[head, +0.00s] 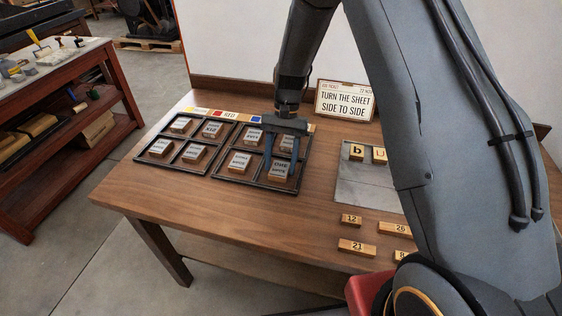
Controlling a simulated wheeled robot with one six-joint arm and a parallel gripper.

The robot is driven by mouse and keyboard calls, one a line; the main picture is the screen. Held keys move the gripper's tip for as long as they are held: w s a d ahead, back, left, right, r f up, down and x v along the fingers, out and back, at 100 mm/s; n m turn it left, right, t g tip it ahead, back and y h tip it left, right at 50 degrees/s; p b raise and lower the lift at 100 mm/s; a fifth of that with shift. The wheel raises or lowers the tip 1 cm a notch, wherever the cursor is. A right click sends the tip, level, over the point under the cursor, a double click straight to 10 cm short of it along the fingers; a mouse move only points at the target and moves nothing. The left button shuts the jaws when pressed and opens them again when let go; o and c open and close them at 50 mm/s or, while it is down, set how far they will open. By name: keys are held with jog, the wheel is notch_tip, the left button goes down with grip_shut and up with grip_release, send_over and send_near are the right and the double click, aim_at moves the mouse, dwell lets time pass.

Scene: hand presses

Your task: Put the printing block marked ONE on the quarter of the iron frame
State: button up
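Two dark iron frames stand side by side on the wooden table in the head view: a left frame (146,160) and a right frame (214,175). Each is split into quarters, and pale-topped wooden blocks lie in the quarters. The block in the right frame's front right quarter (280,168) has a label that seems to read ONE, with smaller print under it. My gripper (279,174) points down over this quarter. Its two fingers are apart, one to each side of that block. I cannot tell whether they touch it. The gripper partly covers the back right block (288,144).
A strip of colour labels (222,114) runs behind the frames. A sign (345,101) reading TURN THE SHEET SIDE TO SIDE stands at the back. A grey plate (365,185) with letter blocks lies right, partly behind my arm. Number blocks (357,247) lie in front. The front left table is clear.

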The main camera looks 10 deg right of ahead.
jog(key=shift+o, duration=0.9)
jog(key=shift+r, duration=0.1)
jog(key=shift+r, duration=0.15)
jog(key=b+v, duration=0.3)
jog(key=v, duration=0.8)
jog(key=s+d+n+t, duration=0.1)
jog(key=s+d, duration=0.2)
jog(key=s, duration=0.4)
jog(key=s+d+n+t+h, duration=0.1)
jog(key=s+d+n+t, duration=0.1)
jog(key=s, duration=0.5)
jog(key=s+d+n+t, duration=0.1)
jog(key=s+d, duration=0.3)
jog(key=s, duration=0.4)
jog(key=shift+d+t+h+b, duration=0.3)
jog(key=shift+t+h, duration=0.1)
jog(key=shift+t, duration=0.1)
jog(key=shift+r, duration=0.2)
